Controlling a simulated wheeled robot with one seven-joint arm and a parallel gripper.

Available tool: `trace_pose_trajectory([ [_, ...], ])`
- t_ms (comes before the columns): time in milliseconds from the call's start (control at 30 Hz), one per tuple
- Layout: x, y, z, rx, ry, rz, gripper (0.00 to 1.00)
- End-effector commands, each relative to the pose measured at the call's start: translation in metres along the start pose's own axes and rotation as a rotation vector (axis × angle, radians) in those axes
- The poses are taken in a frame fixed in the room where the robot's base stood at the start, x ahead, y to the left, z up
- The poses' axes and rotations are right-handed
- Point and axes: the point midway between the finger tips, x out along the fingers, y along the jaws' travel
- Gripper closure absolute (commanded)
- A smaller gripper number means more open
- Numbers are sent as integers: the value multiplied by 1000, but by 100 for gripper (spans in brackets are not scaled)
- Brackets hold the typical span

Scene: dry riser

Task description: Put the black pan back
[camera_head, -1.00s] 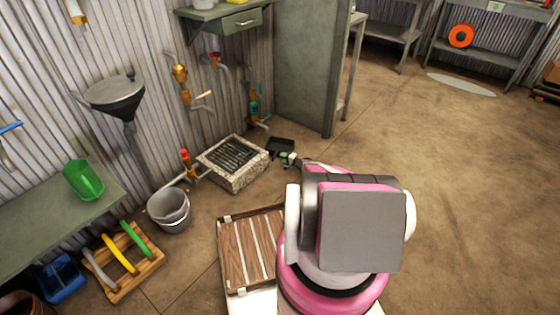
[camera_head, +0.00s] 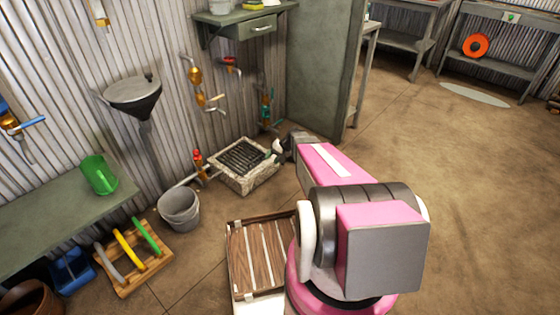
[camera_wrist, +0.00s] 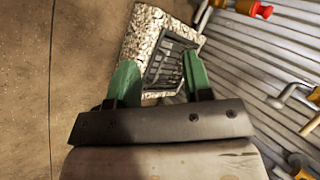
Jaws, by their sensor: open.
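The black pan does not show clearly in either current view. In the earlier head view, a small black tray-like thing lay on the floor right of the stone drain; my arm now covers that spot. My gripper (camera_wrist: 160,80) is open, with its two green fingers apart. In the wrist view, the drain's dark grate (camera_wrist: 168,62) and pale stone surround (camera_wrist: 143,28) appear beyond and between the fingers. In the head view, my gripper (camera_head: 273,151) is at the right side of the stone drain (camera_head: 240,183), partly hidden by my arm.
A grey bucket (camera_head: 179,211) stands left of the drain, below a funnel (camera_head: 133,97). A wooden crate (camera_head: 257,262) is close in front of my base. Pipes with valves (camera_head: 196,75) line the wall. A green cabinet (camera_head: 318,70) stands behind.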

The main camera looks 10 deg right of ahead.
Motion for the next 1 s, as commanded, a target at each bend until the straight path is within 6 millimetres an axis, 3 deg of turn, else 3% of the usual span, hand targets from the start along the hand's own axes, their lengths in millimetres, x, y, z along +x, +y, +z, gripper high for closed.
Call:
trace_pose_trajectory([
  [33,-24,-26,45,-33,-25,74,54],
  [200,-84,-67,135,-117,-79,349,54],
  [300,-116,-81,176,-153,-84,488,54],
  [400,-140,-88,202,-179,-77,591,54],
  [600,-159,-92,218,-196,-65,679,54],
  [1000,-158,-92,216,-197,-66,681,54],
])
